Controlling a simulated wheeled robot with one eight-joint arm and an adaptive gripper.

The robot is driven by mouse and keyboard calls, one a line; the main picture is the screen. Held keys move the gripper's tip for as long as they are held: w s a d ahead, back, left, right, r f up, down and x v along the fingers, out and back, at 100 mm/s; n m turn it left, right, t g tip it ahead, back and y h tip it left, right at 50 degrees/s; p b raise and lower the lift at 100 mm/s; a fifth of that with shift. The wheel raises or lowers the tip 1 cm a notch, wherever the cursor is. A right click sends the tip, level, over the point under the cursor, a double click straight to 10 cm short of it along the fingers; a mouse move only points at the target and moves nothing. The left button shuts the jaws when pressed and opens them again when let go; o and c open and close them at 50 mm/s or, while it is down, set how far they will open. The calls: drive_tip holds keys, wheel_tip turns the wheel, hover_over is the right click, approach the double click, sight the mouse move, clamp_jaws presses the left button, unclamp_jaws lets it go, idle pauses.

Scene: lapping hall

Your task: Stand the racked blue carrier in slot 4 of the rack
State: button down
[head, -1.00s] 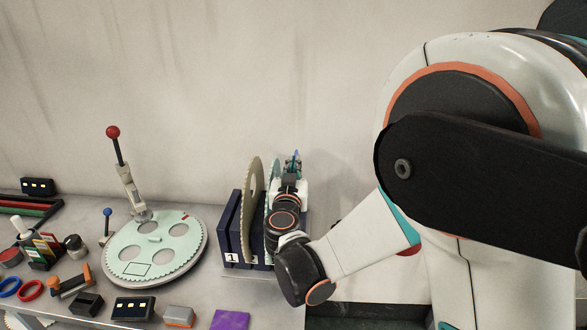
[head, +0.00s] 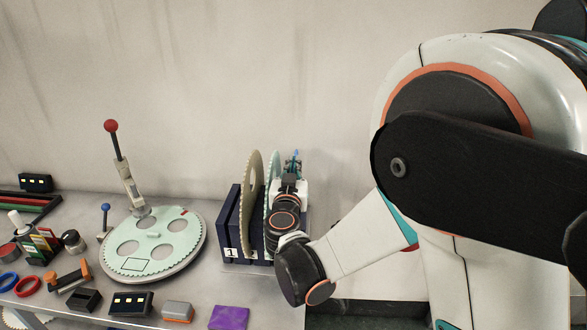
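The dark navy rack (head: 230,225) stands on the bench, with a "1" label at its front left. A tan toothed carrier (head: 250,185) stands upright in it. To its right a pale blue-green toothed carrier (head: 271,175) also stands upright, mostly hidden behind my wrist. My gripper (head: 291,180) is over the right part of the rack, beside the pale blue-green carrier. The fingers are small and partly covered, so I cannot tell whether they hold it. The other slot numbers are hidden by my arm.
A round pale green toothed plate (head: 150,265) with several holes lies left of the rack, near a red-knobbed lever (head: 122,165). A purple pad (head: 229,318), a grey-orange block (head: 177,312) and a black box (head: 131,303) lie in front. Bare wall is behind.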

drive_tip(key=shift+f, duration=0.15)
drive_tip(key=c, duration=2.3)
unclamp_jaws()
drive_tip(key=o, duration=0.6)
drive_tip(key=s, duration=1.2)
drive_tip(key=shift+a, duration=0.25)
